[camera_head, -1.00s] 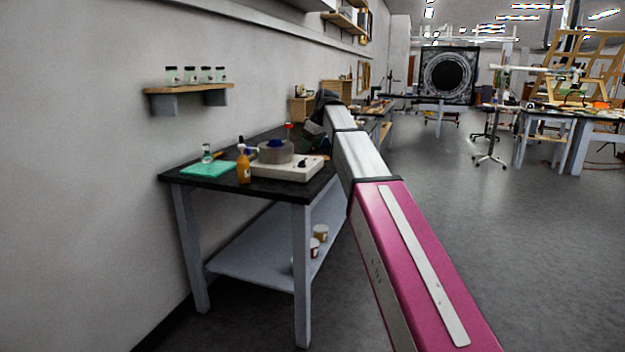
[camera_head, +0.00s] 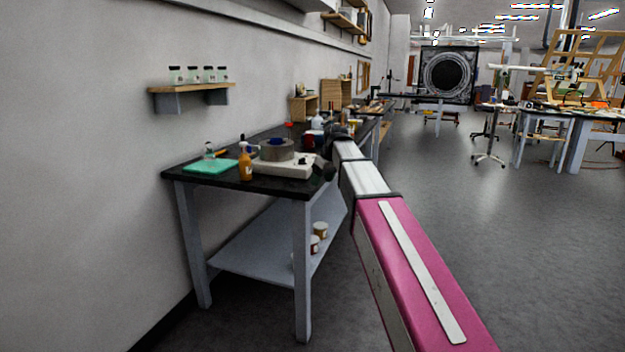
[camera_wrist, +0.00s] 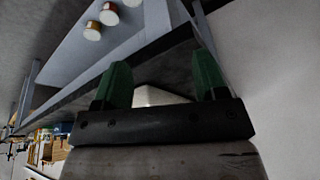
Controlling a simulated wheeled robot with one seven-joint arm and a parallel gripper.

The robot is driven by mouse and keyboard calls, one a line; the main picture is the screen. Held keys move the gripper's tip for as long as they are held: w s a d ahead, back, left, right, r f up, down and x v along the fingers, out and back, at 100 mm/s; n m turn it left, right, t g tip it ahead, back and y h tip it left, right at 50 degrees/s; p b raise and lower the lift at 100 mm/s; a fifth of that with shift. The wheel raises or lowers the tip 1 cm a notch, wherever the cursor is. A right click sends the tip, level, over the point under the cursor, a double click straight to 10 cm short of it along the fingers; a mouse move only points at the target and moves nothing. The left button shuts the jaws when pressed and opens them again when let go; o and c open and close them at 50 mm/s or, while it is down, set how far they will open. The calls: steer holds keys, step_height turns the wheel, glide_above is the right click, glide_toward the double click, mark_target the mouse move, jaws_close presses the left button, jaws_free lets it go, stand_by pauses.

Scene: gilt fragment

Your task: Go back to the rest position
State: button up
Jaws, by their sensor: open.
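My arm reaches forward in the head view, and its dark far end is beside the right edge of the black-topped workbench (camera_head: 245,190). My gripper shows clearly in the wrist view (camera_wrist: 161,80). Its two green fingers stand wide apart with nothing held between them. Beyond the fingers are the bench's dark edge and a pale object (camera_wrist: 155,96) that I cannot identify for sure. In the head view the gripper is mostly hidden by my arm.
On the bench are a white device with a grey round pot (camera_head: 277,150), an orange bottle (camera_head: 245,163) and a green mat (camera_head: 210,166). Small pots (camera_head: 319,230) sit on the lower shelf. A wall shelf (camera_head: 190,89) holds several jars. Open floor (camera_head: 465,215) lies to the right.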

steer(key=s+d+f+m+h, duration=0.1)
steer(key=s+d+f+m, duration=0.2)
steer(key=s+f, duration=0.6)
steer(key=s+d+f+m+g+h, duration=0.1)
steer(key=s+d+f+m, duration=0.2)
steer(key=s+d+f, duration=0.4)
steer(key=s+d+f+m+g, duration=0.1)
steer(key=s+d+f, duration=0.4)
steer(key=s+f, duration=0.7)
step_height(320, 180, down, 7)
steer(key=shift+d+r+m+h, duration=0.15)
steer(key=shift+m+h, duration=0.25)
steer(key=shift+m, duration=0.5)
